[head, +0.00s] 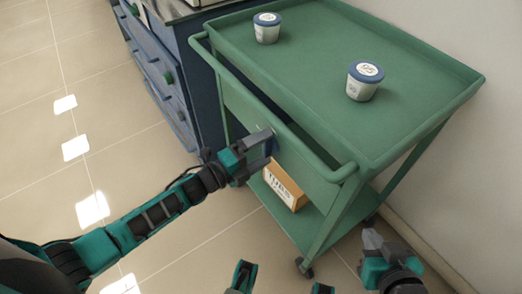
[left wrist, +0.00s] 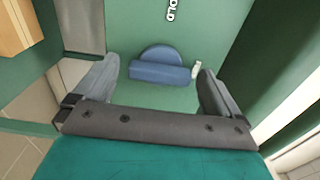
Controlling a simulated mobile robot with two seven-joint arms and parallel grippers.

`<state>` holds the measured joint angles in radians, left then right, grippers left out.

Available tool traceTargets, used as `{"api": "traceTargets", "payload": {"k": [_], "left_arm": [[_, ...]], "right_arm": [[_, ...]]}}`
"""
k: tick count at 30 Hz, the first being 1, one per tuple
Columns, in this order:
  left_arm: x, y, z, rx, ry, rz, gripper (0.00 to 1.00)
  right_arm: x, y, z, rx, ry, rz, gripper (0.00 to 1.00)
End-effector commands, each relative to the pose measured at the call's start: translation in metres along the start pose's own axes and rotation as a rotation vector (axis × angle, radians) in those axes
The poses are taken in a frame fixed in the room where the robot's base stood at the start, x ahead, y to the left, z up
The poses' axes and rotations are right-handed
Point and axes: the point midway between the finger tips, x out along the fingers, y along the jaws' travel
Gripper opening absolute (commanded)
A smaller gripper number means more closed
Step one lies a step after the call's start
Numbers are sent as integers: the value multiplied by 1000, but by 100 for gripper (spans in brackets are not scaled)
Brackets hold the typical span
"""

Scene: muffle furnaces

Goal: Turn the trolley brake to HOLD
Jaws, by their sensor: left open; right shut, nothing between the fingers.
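The brake knob is blue, a round disc with a straight grip bar, on the green trolley's (head: 232,85) end panel. It shows in the left wrist view (left wrist: 160,72), bar lying nearly level, with a small white mark at its right end. Part of a white label, "OLD" (left wrist: 173,10), shows above it, cut by the picture's edge. My left gripper (head: 268,144) is open at the panel, its fingers on either side of the knob in the left wrist view (left wrist: 158,88); I cannot tell whether they touch it. My right gripper (head: 371,240) is shut and empty, low beside the trolley.
Two white tubs with blue rims (head: 267,28) (head: 364,82) stand on the trolley top. An orange-brown box (head: 285,188) lies on its lower shelf. A blue drawer cabinet (head: 160,75) stands left of the trolley, a wall (head: 480,150) right. The tiled floor at left is clear.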

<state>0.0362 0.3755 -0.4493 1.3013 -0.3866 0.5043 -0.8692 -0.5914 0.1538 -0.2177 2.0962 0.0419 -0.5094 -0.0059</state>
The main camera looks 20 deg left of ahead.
Motion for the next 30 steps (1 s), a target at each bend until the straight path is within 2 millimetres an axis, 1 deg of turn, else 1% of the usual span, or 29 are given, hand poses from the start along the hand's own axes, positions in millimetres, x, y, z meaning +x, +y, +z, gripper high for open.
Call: {"api": "traceTargets", "payload": {"k": [8, 25, 30], "left_arm": [[1, 0, 0, 0, 0, 0, 97], [1, 0, 0, 0, 0, 0, 42], [1, 0, 0, -7, 0, 0, 42]], "right_arm": [[1, -3, -4, 12, 10, -2, 0], [2, -2, -1, 7, 5, -2, 0], [2, -1, -1, 2, 4, -2, 0]]}}
